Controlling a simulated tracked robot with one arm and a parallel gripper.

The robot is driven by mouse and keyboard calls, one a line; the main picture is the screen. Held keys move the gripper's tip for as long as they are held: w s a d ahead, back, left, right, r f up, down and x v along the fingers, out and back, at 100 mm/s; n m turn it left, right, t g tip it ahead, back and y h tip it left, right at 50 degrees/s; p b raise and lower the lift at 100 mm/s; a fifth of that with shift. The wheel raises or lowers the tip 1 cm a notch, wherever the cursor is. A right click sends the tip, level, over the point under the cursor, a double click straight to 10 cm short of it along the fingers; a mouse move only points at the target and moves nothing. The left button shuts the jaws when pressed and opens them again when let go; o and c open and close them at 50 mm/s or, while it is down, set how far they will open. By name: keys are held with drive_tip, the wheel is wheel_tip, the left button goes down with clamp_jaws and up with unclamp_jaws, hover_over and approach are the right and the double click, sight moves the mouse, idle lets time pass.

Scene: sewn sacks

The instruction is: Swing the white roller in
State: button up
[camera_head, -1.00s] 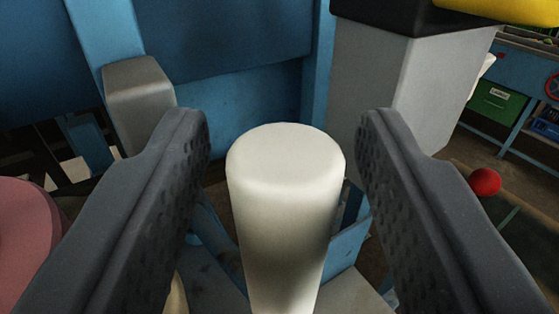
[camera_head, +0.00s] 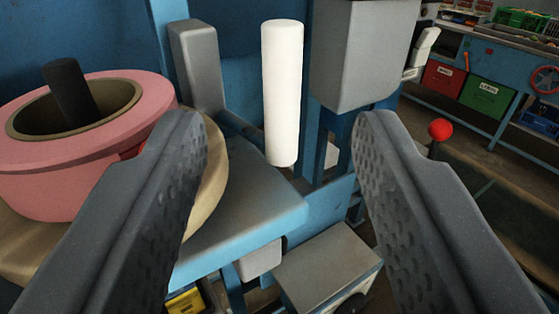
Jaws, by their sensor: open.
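The white roller (camera_head: 282,92) stands upright in the upper middle of the view, in front of the blue machine frame. Its lower end shows just above the blue ledge; how it is mounted cannot be made out. My gripper (camera_head: 285,135) is open, with one dark grey finger at the left and one at the right. The roller appears between the fingertips but beyond them, and neither finger touches it.
A pink ring-shaped spool (camera_head: 60,185) on a tan disc stands at the left, partly behind my left finger. A grey block (camera_head: 365,55) hangs right of the roller. A red knob (camera_head: 440,130) is at the right. A grey box (camera_head: 328,268) lies below. Bins stand on the far right.

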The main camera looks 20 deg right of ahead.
drive_tip(key=shift+s+a+b, duration=0.25)
drive_tip(key=shift+s+b, duration=0.15)
drive_tip(key=shift+s, duration=0.2)
drive_tip(key=shift+w+a, duration=0.1)
drive_tip(key=c, duration=0.7)
drive_tip(key=a+r+y, duration=0.1)
drive_tip(key=w+a+r+y+b, duration=0.1)
drive_tip(key=a, duration=0.1)
drive_tip(key=w+a+r+n+y+b, duration=0.1)
drive_tip(key=shift+w+a+r+t+y, duration=0.15)
drive_tip(key=shift+r+t+y, duration=0.15)
drive_tip(key=shift+t, duration=0.1)
clamp_jaws()
drive_tip(key=a+r+n+y+b, duration=0.25)
drive_tip(key=a+r+y, duration=0.2)
drive_tip(key=r, duration=0.35)
drive_tip(key=s+d+r+n+g+b, duration=0.1)
drive_tip(key=s+d+r+b, duration=0.3)
drive_tip(key=s+r, duration=0.5)
drive_tip(key=shift+s+d+g+h, duration=0.4)
drive_tip(key=shift+s+d, duration=0.5)
drive_tip(key=shift+s, duration=0.2)
